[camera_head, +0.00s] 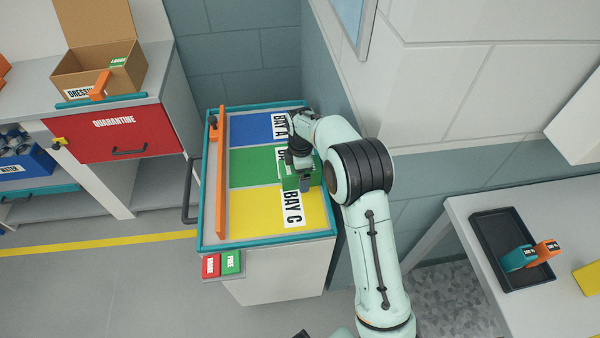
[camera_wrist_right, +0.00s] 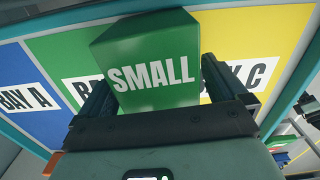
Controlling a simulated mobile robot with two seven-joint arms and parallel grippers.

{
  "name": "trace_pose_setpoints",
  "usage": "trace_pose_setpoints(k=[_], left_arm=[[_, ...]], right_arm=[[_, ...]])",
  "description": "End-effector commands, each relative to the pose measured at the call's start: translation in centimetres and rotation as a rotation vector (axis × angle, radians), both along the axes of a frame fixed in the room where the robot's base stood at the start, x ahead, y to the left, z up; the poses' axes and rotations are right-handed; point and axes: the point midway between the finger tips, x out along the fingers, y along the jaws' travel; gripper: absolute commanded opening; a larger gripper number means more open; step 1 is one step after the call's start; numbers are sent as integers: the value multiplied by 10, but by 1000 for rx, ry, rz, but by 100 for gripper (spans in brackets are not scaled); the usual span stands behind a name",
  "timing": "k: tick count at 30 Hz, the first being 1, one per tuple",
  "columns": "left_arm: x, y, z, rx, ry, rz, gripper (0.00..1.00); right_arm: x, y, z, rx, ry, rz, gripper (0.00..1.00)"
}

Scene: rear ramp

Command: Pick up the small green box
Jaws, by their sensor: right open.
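The small green box, marked SMALL (camera_wrist_right: 150,55), stands on the cart top in the wrist view, over the green BAY B field. In the head view it is mostly hidden by my right gripper (camera_head: 302,176), with a green part of the box (camera_head: 289,183) showing. My right gripper (camera_wrist_right: 158,95) is open, with one finger on each side of the box. Whether the fingers touch it I cannot tell.
The cart top has blue (camera_head: 250,128), green (camera_head: 250,168) and yellow (camera_head: 252,212) bays and an orange bar (camera_head: 221,170). A wall stands close on the right. A red QUARANTINE drawer (camera_head: 120,132) is at left, and a black tray (camera_head: 500,250) at right.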

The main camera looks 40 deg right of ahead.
Motion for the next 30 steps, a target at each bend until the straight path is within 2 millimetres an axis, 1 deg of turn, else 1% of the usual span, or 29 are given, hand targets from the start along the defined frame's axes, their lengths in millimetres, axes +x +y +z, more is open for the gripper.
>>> trace_pose_setpoints(k=[2,3,5,6,9,16,20,23,26,30], left_arm=[[0,0,0,0,0,0,61],[0,0,0,0,0,0,61],[0,0,0,0,0,0,61],[0,0,0,0,0,0,61],[0,0,0,0,0,0,61],[0,0,0,0,0,0,61],[1,0,1,0,-1,0,61],[2,0,3,1,-2,0,61],[3,0,6,0,-3,0,61],[7,0,12,-1,-8,0,61]], right_arm=[[0,0,0,0,0,0,99],[0,0,0,0,0,0,96],[0,0,0,0,0,0,76],[0,0,0,0,0,0,63],[0,0,1,0,0,0,35],[0,0,2,0,-1,0,35],[1,0,10,1,-3,0,35],[1,0,27,0,-5,1,35],[2,0,52,0,-9,1,35],[2,0,94,-1,-9,0,35]])
